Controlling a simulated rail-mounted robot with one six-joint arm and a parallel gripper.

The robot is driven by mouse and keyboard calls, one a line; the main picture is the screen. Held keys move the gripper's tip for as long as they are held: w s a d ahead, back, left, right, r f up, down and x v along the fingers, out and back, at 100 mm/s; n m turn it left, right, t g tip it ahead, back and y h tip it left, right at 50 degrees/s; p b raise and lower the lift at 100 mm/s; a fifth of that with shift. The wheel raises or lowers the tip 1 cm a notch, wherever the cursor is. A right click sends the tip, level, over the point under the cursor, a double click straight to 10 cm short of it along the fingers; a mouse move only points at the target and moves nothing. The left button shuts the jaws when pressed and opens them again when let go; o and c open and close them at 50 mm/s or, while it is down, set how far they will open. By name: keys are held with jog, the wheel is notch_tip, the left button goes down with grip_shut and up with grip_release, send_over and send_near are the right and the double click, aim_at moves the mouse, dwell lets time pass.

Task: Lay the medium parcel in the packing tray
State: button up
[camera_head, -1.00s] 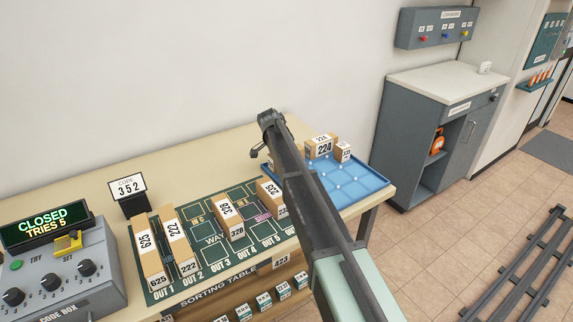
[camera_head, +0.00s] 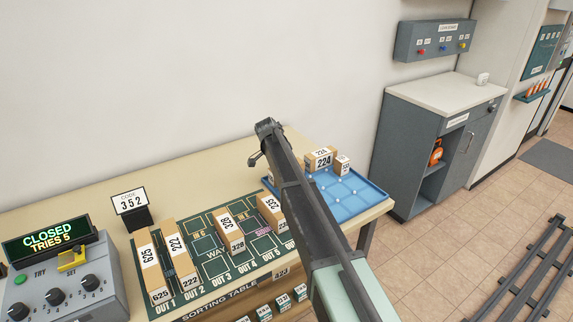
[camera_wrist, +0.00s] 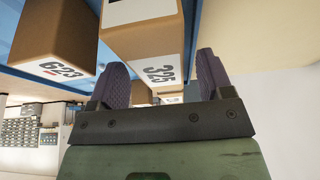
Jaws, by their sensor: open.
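The blue packing tray (camera_head: 350,202) sits at the right end of the table. In the head view it holds a parcel marked 224 (camera_head: 322,160) and a smaller parcel (camera_head: 342,165); my arm covers its left part. In the wrist view my gripper (camera_wrist: 165,82) is open, its two dark fingers apart. A brown parcel marked 325 (camera_wrist: 150,45) shows ahead, between and beyond the fingertips; contact cannot be told. Another parcel (camera_wrist: 57,42), with a label seemingly reading 623, is to its left, with blue tray surface (camera_wrist: 85,50) behind. Which parcel is the medium one cannot be told.
A green sorting mat (camera_head: 205,245) holds parcels marked 625 (camera_head: 150,265), 222 (camera_head: 178,255) and 328 (camera_head: 228,230), among others. A code box (camera_head: 60,285) reading CLOSED stands at the left. A grey cabinet (camera_head: 425,145) stands right of the table.

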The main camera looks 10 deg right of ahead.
jog(key=p+v, duration=0.7)
jog(key=v, duration=0.3)
jog(key=s+d+n+g+y, duration=0.1)
jog(key=s+n, duration=0.5)
jog(key=s, duration=1.4)
jog(key=s+d+f+n+y, duration=0.1)
jog(key=s+d+n+y, duration=0.2)
jog(key=s, duration=1.7)
jog(key=n, duration=0.4)
jog(key=shift+d+f+n+g, duration=0.2)
jog(key=shift+f+n+g, duration=0.1)
jog(key=shift+g, duration=0.1)
